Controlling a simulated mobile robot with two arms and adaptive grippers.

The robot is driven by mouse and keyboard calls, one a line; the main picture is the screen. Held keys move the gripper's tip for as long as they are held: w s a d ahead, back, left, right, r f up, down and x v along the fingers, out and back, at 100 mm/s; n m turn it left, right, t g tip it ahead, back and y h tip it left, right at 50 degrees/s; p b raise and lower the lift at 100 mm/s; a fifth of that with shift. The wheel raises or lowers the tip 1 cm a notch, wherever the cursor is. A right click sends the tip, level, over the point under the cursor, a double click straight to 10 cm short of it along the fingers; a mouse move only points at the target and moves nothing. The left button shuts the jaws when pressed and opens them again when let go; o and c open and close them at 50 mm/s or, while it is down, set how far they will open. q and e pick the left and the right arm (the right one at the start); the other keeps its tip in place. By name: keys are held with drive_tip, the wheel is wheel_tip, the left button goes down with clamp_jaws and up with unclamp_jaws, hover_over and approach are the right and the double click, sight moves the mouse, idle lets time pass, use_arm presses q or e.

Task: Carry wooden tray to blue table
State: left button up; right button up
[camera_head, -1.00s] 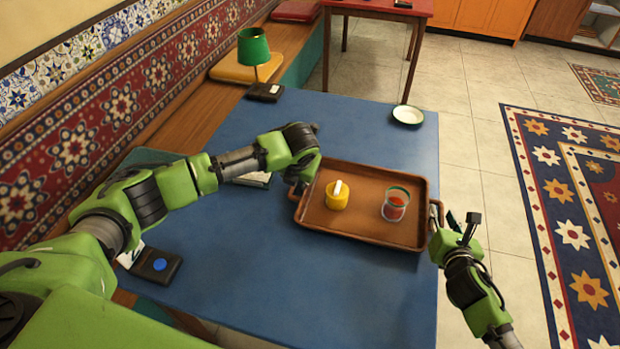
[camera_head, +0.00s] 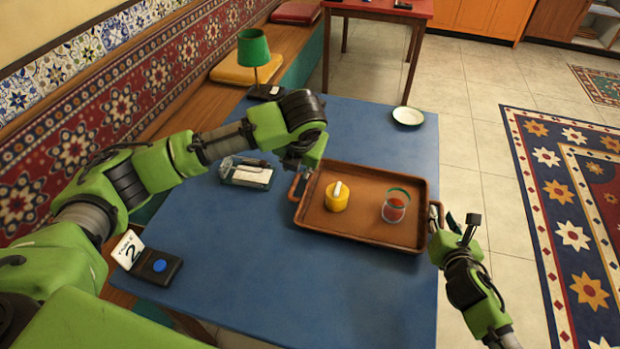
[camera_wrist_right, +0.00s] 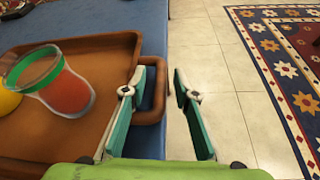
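The brown wooden tray (camera_head: 365,233) lies on the blue table (camera_head: 270,270). It holds a yellow pot (camera_head: 337,197) with a white top and a glass with red contents (camera_head: 395,207). My left gripper (camera_head: 300,167) is above the tray's left handle (camera_head: 295,187); its fingers are hidden. My right gripper (camera_head: 446,222) is at the tray's right end. In the right wrist view, the green fingers of my right gripper (camera_wrist_right: 168,88) stand apart. One finger overlaps the right handle (camera_wrist_right: 158,102) and the other is over the floor. I cannot tell whether the handle is touched.
A green lamp (camera_head: 253,50), a white plate (camera_head: 408,116), a grey metal item (camera_head: 247,172) and a card numbered 2 (camera_head: 128,249) on a black device are on the table. A red table (camera_head: 385,8) stands behind. The floor (camera_head: 475,200) on the right is free.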

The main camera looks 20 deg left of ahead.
drive_tip(key=v, duration=1.2)
